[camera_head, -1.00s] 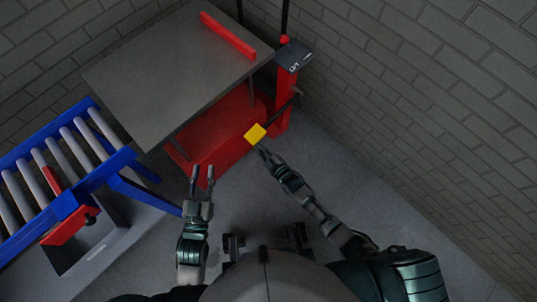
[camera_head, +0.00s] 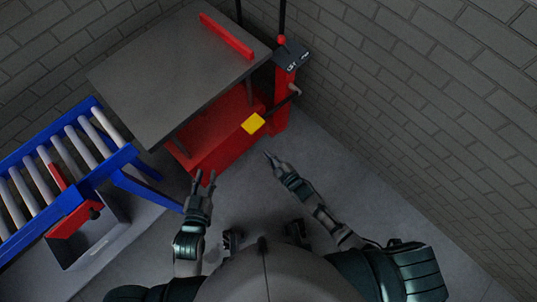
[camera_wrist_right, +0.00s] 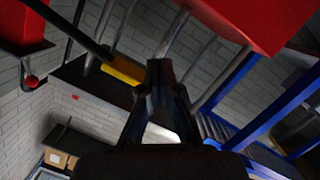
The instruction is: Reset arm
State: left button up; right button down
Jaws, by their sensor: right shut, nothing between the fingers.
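My right gripper (camera_head: 268,156) is shut and empty in the head view, above the grey floor and apart from the yellow block (camera_head: 253,123). In the right wrist view its fingertips (camera_wrist_right: 160,65) meet in front of the camera, and the yellow piece (camera_wrist_right: 122,70) shows just left of them. My left gripper (camera_head: 205,177) is open and empty, its two fingers spread below the front of the red machine base (camera_head: 215,143).
The red machine carries a grey table plate (camera_head: 175,75) with a red bar (camera_head: 227,36) on it. A blue roller conveyor (camera_head: 120,160) stands at the left. A brick wall (camera_head: 420,100) bounds the right. Grey floor lies clear between the machine and me.

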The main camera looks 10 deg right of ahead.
pick_arm(q)
jog(key=shift+d, duration=0.3)
jog(key=shift+a, duration=0.15)
